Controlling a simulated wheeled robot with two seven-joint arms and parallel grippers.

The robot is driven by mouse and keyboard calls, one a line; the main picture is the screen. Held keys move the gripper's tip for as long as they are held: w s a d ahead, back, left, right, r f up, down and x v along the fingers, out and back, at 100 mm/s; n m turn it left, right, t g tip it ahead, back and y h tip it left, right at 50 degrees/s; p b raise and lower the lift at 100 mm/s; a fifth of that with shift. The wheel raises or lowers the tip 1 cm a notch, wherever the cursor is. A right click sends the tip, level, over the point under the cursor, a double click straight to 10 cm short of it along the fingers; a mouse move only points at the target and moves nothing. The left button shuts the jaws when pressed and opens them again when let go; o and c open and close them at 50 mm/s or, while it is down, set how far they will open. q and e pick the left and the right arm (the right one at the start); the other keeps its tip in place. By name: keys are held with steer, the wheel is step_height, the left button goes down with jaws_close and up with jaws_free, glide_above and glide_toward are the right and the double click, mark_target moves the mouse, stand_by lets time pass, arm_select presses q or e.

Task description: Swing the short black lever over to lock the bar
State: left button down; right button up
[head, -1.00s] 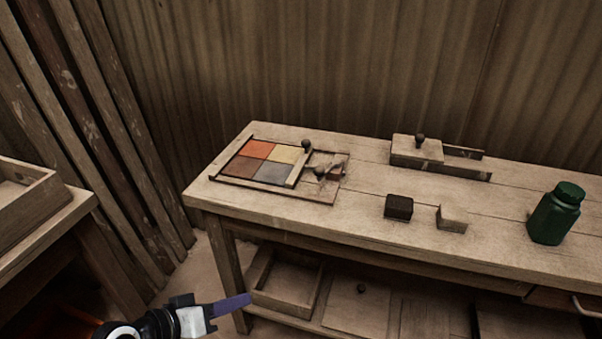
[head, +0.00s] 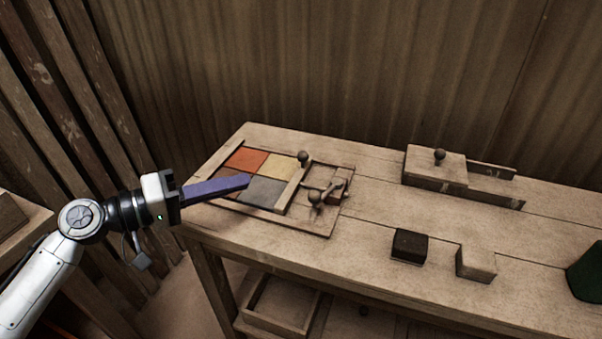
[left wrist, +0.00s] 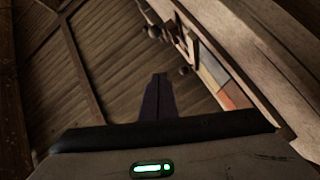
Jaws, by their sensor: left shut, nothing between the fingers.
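On the bench, a shallow wooden frame (head: 322,229) holds coloured tiles (head: 246,159): orange, cream, grey and one mostly hidden behind my fingers. A wooden bar (head: 291,190) with a dark round knob (head: 302,157) lies along the tiles' right side. Right of the bar is a small lever (head: 324,195) with a knobbed end; its colour looks greyish-brown, and its exact angle is hard to tell. My left gripper (head: 247,181) is shut and empty, its purple fingers over the tiles, left of the bar and apart from the lever. In the left wrist view the tiles (left wrist: 211,75) show at right.
Right of the frame stand a dark block (head: 409,246) and a pale block (head: 476,263). A wooden box with a knob (head: 436,169) is at the back. A green bottle (head: 588,270) is at the right edge. The bench front between frame and blocks is clear.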

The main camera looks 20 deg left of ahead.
arm_select(q)
steer(key=x, duration=0.3)
steer(key=p+x, duration=0.1)
steer(key=x, duration=0.2)
steer(key=p+x, duration=0.1)
steer(key=x, duration=0.3)
steer(key=shift+s+d+r, duration=0.15)
steer(key=shift+s+d, duration=0.1)
steer(key=shift+d, duration=0.05)
steer(key=shift+s+d+f+p, duration=0.35)
steer(key=shift+s+d+f, duration=0.35)
steer(key=shift+d, duration=0.2)
steer(key=shift+s+d+f, duration=0.1)
steer(key=shift+s+d, duration=0.05)
steer(key=shift+d, duration=0.05)
steer(key=shift+s+d+f, duration=0.1)
steer(key=shift+d+f, duration=0.1)
arm_select(e)
steer(key=shift+s+d+r, duration=0.25)
steer(key=shift+s, duration=0.2)
steer(key=shift+s+d+r, duration=0.2)
steer(key=shift+s, duration=0.25)
